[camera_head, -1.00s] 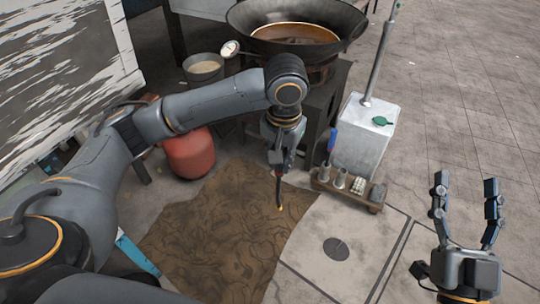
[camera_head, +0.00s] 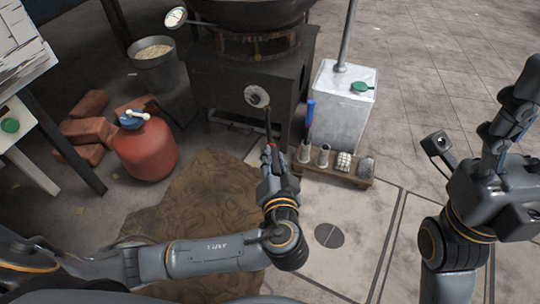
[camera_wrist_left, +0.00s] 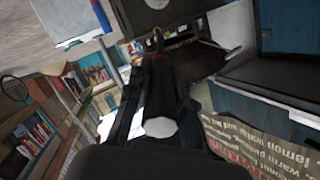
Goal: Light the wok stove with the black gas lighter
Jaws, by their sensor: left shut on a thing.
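The wok stove (camera_head: 225,85) is a dark box with a round burner (camera_head: 258,45) on top. The dark wok (camera_head: 245,10) sits over the burner, cut by the top edge. A pale round disc (camera_head: 257,96) is on the stove's front. My left gripper (camera_head: 274,160) is shut on the black gas lighter (camera_head: 268,125). The lighter points up toward the stove front, its tip just below the disc; I cannot tell whether it touches. In the left wrist view the lighter's tip (camera_wrist_left: 158,38) shows beyond the fingers. My right gripper (camera_head: 512,120) is raised at the right, seen edge-on.
A red gas cylinder (camera_head: 148,150) stands left of the stove, near bricks (camera_head: 85,130) and a bucket (camera_head: 154,65). A white metal box (camera_head: 342,105) with a pole stands at the right. A low wooden rack (camera_head: 335,175) with small jars is before it. The right floor is clear.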

